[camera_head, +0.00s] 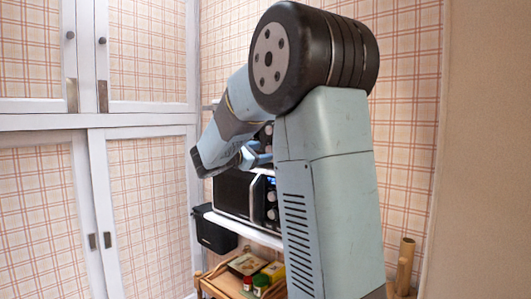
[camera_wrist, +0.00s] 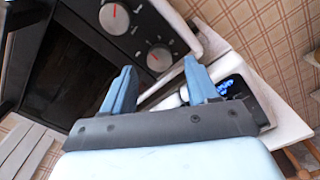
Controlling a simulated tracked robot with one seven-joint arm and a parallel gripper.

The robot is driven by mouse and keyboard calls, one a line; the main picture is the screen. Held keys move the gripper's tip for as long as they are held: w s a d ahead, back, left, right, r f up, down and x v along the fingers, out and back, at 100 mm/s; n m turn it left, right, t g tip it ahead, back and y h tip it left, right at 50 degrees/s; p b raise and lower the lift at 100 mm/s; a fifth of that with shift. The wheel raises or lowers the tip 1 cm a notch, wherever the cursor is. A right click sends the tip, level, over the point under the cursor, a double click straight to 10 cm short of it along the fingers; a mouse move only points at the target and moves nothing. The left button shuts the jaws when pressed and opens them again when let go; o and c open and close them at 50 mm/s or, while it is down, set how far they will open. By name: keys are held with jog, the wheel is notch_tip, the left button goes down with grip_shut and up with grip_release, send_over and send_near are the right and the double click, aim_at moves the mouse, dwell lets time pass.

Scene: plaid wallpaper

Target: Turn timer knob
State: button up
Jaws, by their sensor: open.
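A black oven (camera_wrist: 68,60) with a dark glass door shows in the wrist view. The labels are too small to read, so I cannot tell which is the timer knob. My gripper (camera_wrist: 158,66) is open and empty, its two blue fingers apart. In the picture the lower knob lies between and just beyond the fingertips; I cannot tell whether they touch it. In the head view my gripper (camera_head: 257,157) is at the appliances, and my arm hides most of the oven.
A microwave (camera_head: 235,192) with a blue-lit display (camera_wrist: 228,85) stands below the oven on a white shelf (camera_head: 245,230). A wooden tray (camera_head: 215,285) holds packages and jars. White cabinets (camera_head: 145,120) stand at left.

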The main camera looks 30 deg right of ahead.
aim_at(269, 152)
jog(key=shift+x, duration=1.6)
jog(key=shift+c, duration=0.2)
jog(key=c, duration=1)
jog(key=shift+m, duration=0.4)
jog(key=m, duration=0.3)
jog(key=shift+f+m, duration=0.1)
jog(key=shift+m, duration=0.2)
jog(key=shift+f+m, duration=0.1)
jog(key=shift+m, duration=2)
